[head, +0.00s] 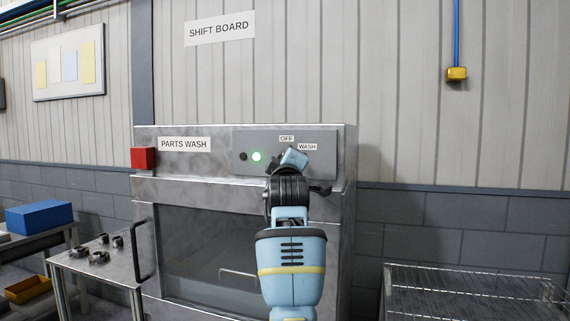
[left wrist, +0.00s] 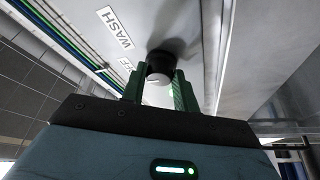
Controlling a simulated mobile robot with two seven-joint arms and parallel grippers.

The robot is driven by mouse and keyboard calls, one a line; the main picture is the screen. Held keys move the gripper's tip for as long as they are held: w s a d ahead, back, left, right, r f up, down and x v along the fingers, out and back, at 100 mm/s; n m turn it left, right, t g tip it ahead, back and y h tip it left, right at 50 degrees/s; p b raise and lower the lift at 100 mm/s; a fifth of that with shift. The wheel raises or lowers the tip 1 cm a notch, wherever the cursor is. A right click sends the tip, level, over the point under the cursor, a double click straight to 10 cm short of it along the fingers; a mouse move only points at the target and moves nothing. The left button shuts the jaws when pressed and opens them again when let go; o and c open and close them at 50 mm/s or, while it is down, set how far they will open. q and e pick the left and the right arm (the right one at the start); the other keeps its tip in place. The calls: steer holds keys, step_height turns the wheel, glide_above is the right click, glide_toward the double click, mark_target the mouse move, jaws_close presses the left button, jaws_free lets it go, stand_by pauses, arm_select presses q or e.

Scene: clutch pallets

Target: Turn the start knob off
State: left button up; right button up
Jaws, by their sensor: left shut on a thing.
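The start knob (left wrist: 160,64) is a small dark round knob on the washer's control panel (head: 215,155). My left gripper (left wrist: 158,82) is shut on it, with a green finger on each side. In the head view my left gripper (head: 293,161) is at the panel just below the OFF label (head: 287,138) and the WASH label (head: 307,147), and it hides the knob. The WASH label also shows in the left wrist view (left wrist: 115,27). A green lamp (head: 256,156) is lit on the panel. I cannot tell which label the knob points to. My right gripper is not in view.
The PARTS WASH machine (head: 165,190) has a glass door with a black handle (head: 143,250). A red box (head: 144,158) sticks out at its left edge. A metal table with several small parts (head: 100,250) stands left. A wire rack (head: 470,280) stands right.

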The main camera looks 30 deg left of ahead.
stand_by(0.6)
arm_select(q)
steer(key=o, duration=1)
steer(key=shift+c, duration=0.2)
